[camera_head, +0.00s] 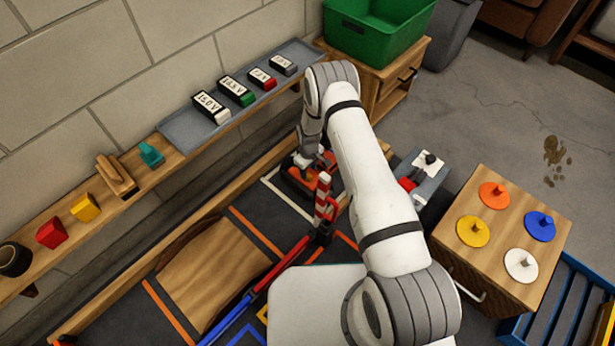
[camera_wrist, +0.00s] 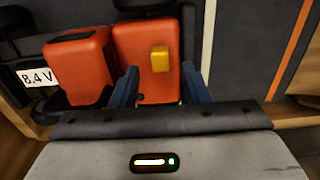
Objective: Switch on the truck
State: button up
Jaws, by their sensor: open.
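The truck (camera_head: 296,181) is orange and black and sits on the dark track mat beside the wall side, partly hidden under my arm. In the wrist view its orange body (camera_wrist: 125,50) fills the upper left, in two raised orange parts with a black gap between. A small yellow block, seemingly the switch (camera_wrist: 160,58), stands on the right orange part. A white "8.4 V" label (camera_wrist: 36,77) shows at its left. My gripper (camera_wrist: 159,86) is open, with its blue fingers apart over the right orange part. The yellow block appears between and just beyond the fingertips. Contact cannot be told.
A red-and-white striped post (camera_head: 323,197) and a red-blue barrier (camera_head: 262,290) stand close to the truck. A wooden ramp (camera_head: 215,272) lies left. A wall shelf (camera_head: 185,140) holds labelled batteries. A cabinet (camera_head: 455,250) with coloured discs is at right.

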aim_at(309, 175)
jog(key=shift+f+b, duration=0.5)
jog(key=shift+f, duration=1.35)
grip_shut()
